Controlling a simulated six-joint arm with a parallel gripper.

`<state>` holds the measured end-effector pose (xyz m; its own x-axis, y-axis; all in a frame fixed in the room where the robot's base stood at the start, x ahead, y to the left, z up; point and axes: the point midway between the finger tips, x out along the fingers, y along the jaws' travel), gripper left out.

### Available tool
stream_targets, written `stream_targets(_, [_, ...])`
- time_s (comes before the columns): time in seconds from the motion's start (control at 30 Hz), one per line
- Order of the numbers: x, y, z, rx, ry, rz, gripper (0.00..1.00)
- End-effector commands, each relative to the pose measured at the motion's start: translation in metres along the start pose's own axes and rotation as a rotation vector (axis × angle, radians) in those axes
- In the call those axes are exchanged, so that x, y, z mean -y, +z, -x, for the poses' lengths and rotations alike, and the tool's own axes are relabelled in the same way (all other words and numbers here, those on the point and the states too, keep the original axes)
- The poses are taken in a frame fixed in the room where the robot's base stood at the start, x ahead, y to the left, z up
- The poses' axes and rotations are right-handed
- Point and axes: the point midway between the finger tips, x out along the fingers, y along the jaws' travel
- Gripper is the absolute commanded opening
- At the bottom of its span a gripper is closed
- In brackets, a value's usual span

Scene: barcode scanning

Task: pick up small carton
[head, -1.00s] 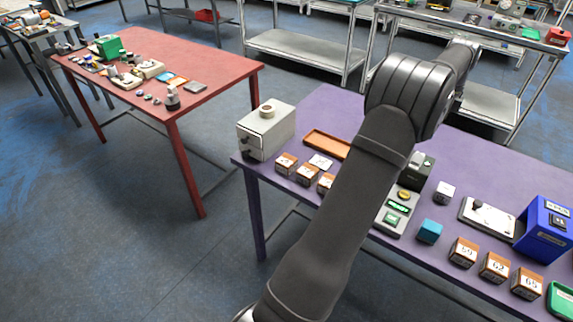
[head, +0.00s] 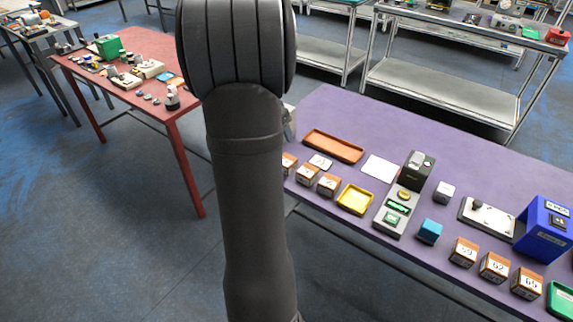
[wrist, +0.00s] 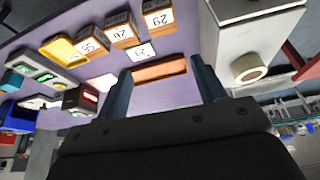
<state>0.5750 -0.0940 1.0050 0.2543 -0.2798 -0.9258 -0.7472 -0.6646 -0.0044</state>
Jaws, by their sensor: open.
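Several small brown cartons with white numbered faces stand on the purple table. In the head view, three are at the left, such as the carton (head: 308,176), the first partly behind my arm. Three more are at the front right, such as the carton (head: 494,268). I cannot tell which one the task means. The left row shows in the wrist view as cartons (wrist: 157,15), (wrist: 120,30) and (wrist: 90,44). My gripper (wrist: 165,85) is open and empty, apart from the cartons, with the brown tray (wrist: 160,70) showing between its fingers. In the head view it is hidden behind my arm.
A yellow tray (head: 355,200), white card (head: 379,168), scanner station (head: 397,212), teal cube (head: 429,231), small white box (head: 445,192) and blue box (head: 545,228) share the table. A grey box (wrist: 255,40) stands beside the gripper. The table's back middle is clear.

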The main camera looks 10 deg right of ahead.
Motion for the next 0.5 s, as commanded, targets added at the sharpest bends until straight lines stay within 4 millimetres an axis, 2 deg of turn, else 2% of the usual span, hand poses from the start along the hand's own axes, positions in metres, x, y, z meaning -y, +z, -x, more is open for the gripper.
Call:
stream_targets(0.17, [0.004, 0.009, -0.011, -0.005, -0.006, 0.035, 0.64])
stream_targets(0.5, [0.003, 0.008, -0.081, -0.003, -0.005, 0.031, 0.64])
